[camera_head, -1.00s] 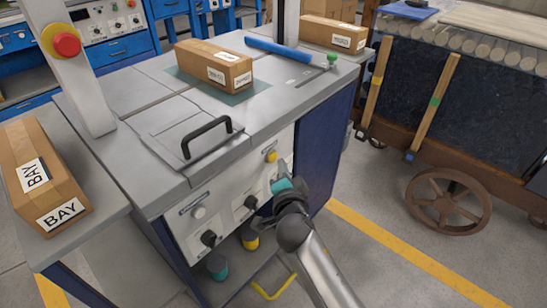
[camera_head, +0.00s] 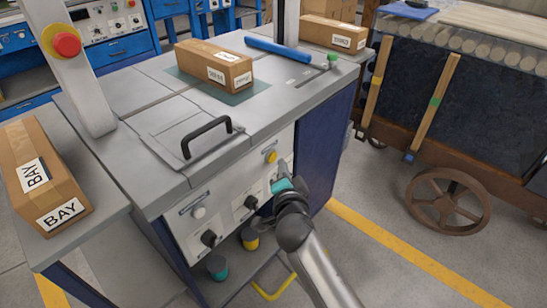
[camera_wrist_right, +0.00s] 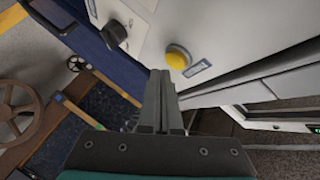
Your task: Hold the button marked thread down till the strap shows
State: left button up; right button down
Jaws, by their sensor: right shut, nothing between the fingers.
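A yellow button (camera_head: 271,157) sits on the front panel of the grey machine (camera_head: 234,184); it also shows in the right wrist view (camera_wrist_right: 178,57) beside a small label that is too small to read. My right gripper (camera_head: 283,170) is shut and empty near the panel. In the wrist view its fingertips (camera_wrist_right: 160,73) are beside the button; I cannot tell whether they touch it. A brown carton (camera_head: 212,65) with white labels lies on the machine top, and I see no strap around it. My left gripper is not in view.
Black knobs (camera_head: 209,238) and a white button (camera_head: 199,212) share the panel. A black handle (camera_head: 207,132) stands on the top. A carton marked BAY (camera_head: 45,180) is at left, a wheeled cart (camera_head: 460,110) at right. Open floor lies between machine and cart.

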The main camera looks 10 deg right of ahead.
dwell(0.3)
jog(key=shift+w+a+b, duration=0.3)
dwell(0.3)
jog(key=shift+w+a, duration=0.2)
jog(key=shift+w, duration=0.1)
dwell(0.4)
jog(key=shift+s, duration=0.1)
dwell(1.1)
jog(key=shift+s+d, duration=0.45)
jog(key=shift+s, duration=0.1)
